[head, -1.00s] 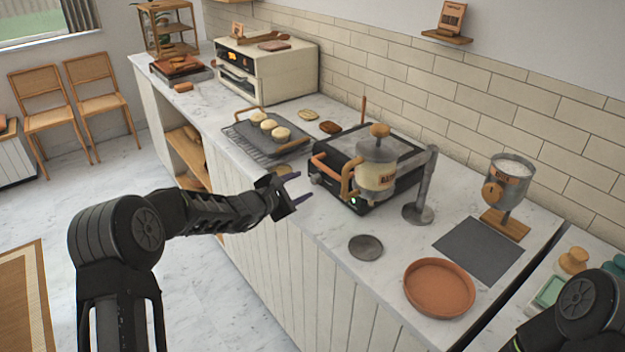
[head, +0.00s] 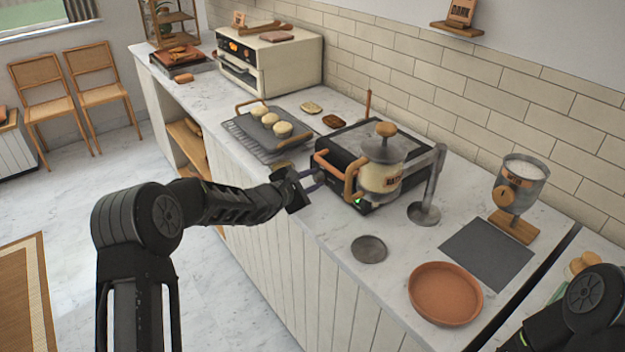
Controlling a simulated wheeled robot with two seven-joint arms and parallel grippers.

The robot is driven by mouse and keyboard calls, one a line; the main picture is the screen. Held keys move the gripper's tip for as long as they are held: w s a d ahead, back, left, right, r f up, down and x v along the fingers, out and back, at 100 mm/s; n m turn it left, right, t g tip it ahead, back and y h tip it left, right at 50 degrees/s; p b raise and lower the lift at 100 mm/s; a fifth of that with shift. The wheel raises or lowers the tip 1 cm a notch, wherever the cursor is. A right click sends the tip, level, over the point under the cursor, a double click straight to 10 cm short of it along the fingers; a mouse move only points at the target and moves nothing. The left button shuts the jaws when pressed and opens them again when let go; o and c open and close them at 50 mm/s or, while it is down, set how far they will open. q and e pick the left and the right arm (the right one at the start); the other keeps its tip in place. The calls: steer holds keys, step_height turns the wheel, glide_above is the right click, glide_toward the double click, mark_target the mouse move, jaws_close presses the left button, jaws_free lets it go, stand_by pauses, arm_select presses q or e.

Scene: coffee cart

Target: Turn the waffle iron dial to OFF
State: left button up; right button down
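The waffle iron (head: 338,142) is a black box on the marble counter, with a wooden front handle and a small green light at its front corner. My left gripper (head: 318,179) is at the left end of the iron's front, where the small grey dial sits. Its fingers look a little apart and mostly cover the dial; I cannot tell whether they touch or grip it. The dial's marking is not readable. Only part of my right arm shows at the lower right; its gripper is out of the frame.
A batter dispenser (head: 381,178) on a grey stand overhangs the iron's front right. A rack with a tray of round pieces (head: 262,140) is left of the iron. A grey disc (head: 369,249) and terracotta dish (head: 445,294) lie nearer. A glass hopper (head: 521,182) stands right.

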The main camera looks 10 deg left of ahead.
arm_select(q)
jaws_close()
